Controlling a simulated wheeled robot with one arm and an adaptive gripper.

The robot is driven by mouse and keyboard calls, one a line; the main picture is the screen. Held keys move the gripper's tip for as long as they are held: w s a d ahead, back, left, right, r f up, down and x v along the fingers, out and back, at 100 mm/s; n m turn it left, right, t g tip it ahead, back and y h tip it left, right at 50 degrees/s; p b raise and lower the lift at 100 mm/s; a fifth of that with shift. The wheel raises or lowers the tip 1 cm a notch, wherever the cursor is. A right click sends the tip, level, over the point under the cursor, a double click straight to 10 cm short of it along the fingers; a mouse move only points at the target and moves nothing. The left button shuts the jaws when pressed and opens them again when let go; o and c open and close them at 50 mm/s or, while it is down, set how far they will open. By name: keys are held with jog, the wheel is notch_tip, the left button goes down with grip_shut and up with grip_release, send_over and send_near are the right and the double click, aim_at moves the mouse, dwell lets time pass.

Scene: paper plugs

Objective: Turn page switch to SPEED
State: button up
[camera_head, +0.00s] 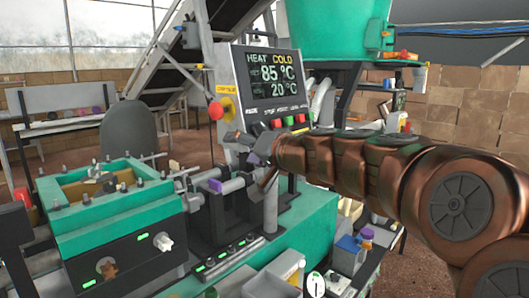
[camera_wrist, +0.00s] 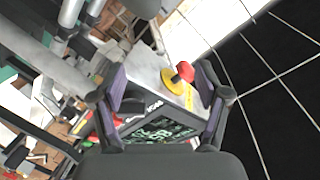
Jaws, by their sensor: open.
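The control box (camera_head: 268,75) stands upright at the middle of the head view, with its screen reading HEAT, COLD, 85 °C and 20 °C. A row of small labels runs under the screen; the PAGE label is at the left end. The page switch itself cannot be made out and may be hidden behind my gripper. My gripper (camera_head: 252,160) is open in front of the lower left of the box. In the wrist view my gripper's fingers (camera_wrist: 161,84) are spread, with purple pads and nothing held. Part of the box (camera_wrist: 150,68) shows beyond them.
A red emergency button (camera_head: 216,111) on yellow sticks out from the box's left side; it also shows between the fingers in the wrist view (camera_wrist: 186,71). Coloured buttons (camera_head: 289,121) sit near my wrist. A green machine (camera_head: 110,195) stands at left and a green hopper (camera_head: 335,30) above.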

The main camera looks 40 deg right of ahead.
aim_at(266, 127)
jog(key=s+d+r+m+t+h+b, duration=0.1)
jog(key=d+r+m+t+h+b, duration=0.2)
jog(key=d, duration=0.7)
jog(key=shift+g+h, duration=0.3)
jog(key=shift+g, duration=0.2)
jog(key=shift+w+a+f+p, duration=0.1)
jog(key=shift+w+p, duration=0.35)
jog(key=shift+w, duration=1.35)
jog(key=shift+w+f+p, duration=0.1)
jog(key=shift+w+p, duration=0.3)
jog(key=shift+w, duration=1.4)
jog(key=shift+c, duration=0.3)
jog(key=c, duration=1.1)
